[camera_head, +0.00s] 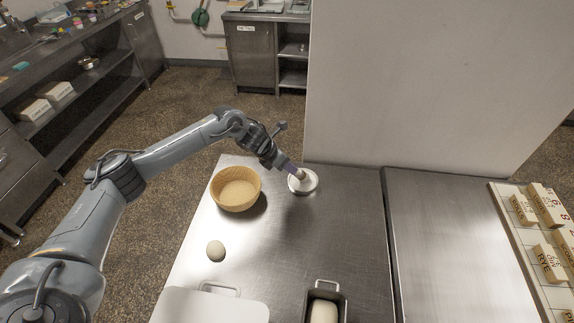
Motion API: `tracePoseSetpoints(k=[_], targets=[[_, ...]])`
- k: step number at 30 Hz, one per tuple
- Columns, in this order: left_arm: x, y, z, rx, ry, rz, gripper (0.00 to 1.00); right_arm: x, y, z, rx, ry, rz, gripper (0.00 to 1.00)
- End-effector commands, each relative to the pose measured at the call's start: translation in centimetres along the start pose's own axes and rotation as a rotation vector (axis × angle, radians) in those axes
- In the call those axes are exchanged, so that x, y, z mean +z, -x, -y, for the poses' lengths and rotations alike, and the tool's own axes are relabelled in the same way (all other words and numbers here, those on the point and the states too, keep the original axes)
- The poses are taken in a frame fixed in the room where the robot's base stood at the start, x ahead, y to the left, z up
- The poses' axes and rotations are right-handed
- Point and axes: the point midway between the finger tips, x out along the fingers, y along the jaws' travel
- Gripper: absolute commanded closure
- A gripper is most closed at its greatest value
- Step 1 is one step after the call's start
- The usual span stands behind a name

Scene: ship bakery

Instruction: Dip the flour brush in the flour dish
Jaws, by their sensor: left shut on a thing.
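My left gripper (279,161) is at the back of the steel table, shut on the flour brush (292,169). The brush tilts down and right, with its pale head (299,175) over or in the flour dish (304,187). I cannot tell whether the head touches the flour. The dish is a small round white dish near the table's back edge. The gripper hides part of the brush's handle. My right gripper is not in view.
A wicker basket (236,189) stands left of the dish, and a dough ball (215,251) lies in front of it. A loaf tin (325,304) with dough and a white board (210,306) are at the front. A white wall (420,80) rises behind. Labelled blocks (548,263) lie far right.

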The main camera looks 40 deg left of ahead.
Motion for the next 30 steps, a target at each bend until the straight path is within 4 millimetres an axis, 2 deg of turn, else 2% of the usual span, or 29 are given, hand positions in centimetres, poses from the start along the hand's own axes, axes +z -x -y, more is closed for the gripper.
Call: tracePoseSetpoints(k=[14,30], targets=[[-0.1,0.0,0.0,0.001,0.0,-0.004,0.97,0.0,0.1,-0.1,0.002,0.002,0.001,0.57],[2.1,3.2,0.6,0.001,0.0,-0.001,0.97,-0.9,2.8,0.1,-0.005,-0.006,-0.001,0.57]])
